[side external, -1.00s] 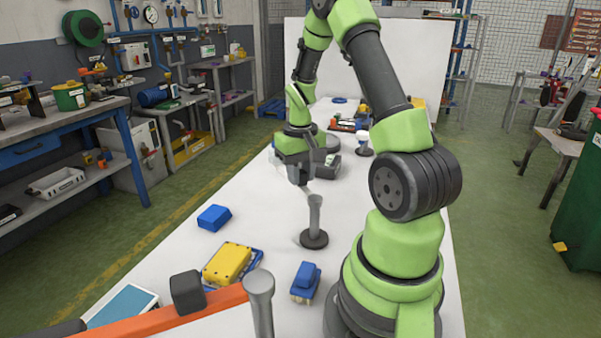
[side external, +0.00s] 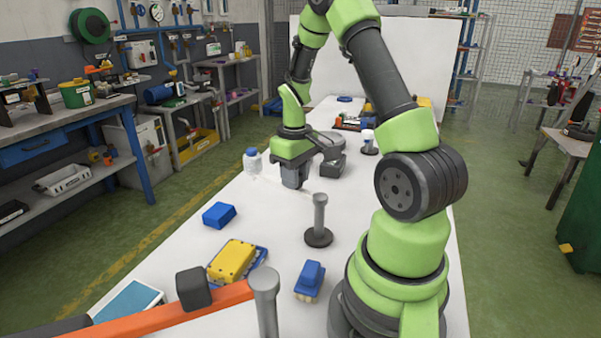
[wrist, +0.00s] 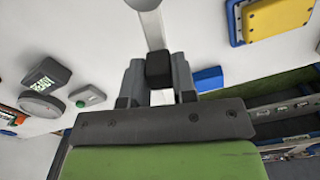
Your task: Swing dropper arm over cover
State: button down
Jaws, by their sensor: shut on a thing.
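My gripper (wrist: 158,80) is shut on a black block (wrist: 160,68) at the end of a pale grey bar (wrist: 150,27). The bar, which appears to be the dropper arm, runs to a rounded post top (wrist: 145,3). In the side view, my gripper (side external: 295,177) is low over the white table, behind and left of a grey post on a round dark base (side external: 319,222); the block is hidden there. A white bottle with a blue cap (side external: 252,161) shows left of my gripper. I cannot tell which thing is the cover.
A dark box marked READY (wrist: 46,76), a grey disc (wrist: 42,104) and a green button (wrist: 90,95) lie left. A blue block (side external: 219,215), yellow box (side external: 232,260) and blue item (side external: 309,281) lie nearer. An orange bar (side external: 160,318) crosses the foreground.

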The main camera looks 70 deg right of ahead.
jog(key=s+a+n, duration=0.1)
jog(key=a+n, duration=0.5)
jog(key=n, duration=0.6)
jog(key=shift+s+a+n, duration=0.25)
jog(key=shift+s+n, duration=0.15)
dwell(0.3)
jog(key=c, duration=0.9)
grip_release()
jog(key=shift+r, duration=0.15)
notch_tip(320, 180, up, 10)
jog(key=shift+f, duration=0.2)
